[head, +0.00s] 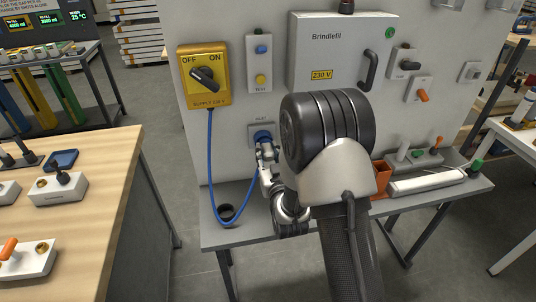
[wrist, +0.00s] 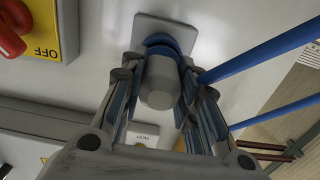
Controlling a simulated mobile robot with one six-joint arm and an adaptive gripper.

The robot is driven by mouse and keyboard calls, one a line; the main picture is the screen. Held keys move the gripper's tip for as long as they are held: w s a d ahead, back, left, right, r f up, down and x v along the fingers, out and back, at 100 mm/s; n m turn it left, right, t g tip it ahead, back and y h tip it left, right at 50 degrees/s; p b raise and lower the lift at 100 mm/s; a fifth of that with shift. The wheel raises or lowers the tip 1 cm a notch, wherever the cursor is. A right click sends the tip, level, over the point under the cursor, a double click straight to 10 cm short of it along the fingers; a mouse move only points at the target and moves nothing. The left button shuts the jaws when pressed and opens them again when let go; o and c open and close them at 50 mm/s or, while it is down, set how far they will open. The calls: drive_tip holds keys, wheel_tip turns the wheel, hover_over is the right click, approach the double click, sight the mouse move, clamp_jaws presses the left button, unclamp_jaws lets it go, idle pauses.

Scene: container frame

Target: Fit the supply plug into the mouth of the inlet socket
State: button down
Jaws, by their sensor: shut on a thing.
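The inlet socket (head: 254,129) is a grey plate with a blue round part, low on the upright panel. My gripper (head: 264,149) is right in front of it and shut on the supply plug. In the wrist view the plug (wrist: 160,82) is a grey rounded body between both fingers (wrist: 160,95). Its far end meets the blue ring at the socket plate (wrist: 196,28), roughly in line with it. How deep the plug sits in the mouth is hidden. The blue cable (head: 211,160) hangs from the yellow supply switch (head: 204,77) in a loop up to my gripper.
A grey cabinet (head: 330,50) with a handle is above right. A wooden bench (head: 105,190) stands at left.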

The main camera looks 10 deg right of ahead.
drive_tip(key=shift+w+r, duration=0.15)
drive_tip(key=c, duration=1.1)
unclamp_jaws()
drive_tip(key=shift+f, duration=0.2)
drive_tip(key=s, duration=0.7)
drive_tip(key=shift+s, duration=0.2)
drive_tip(key=s+p, duration=0.6)
drive_tip(key=shift+r, duration=0.1)
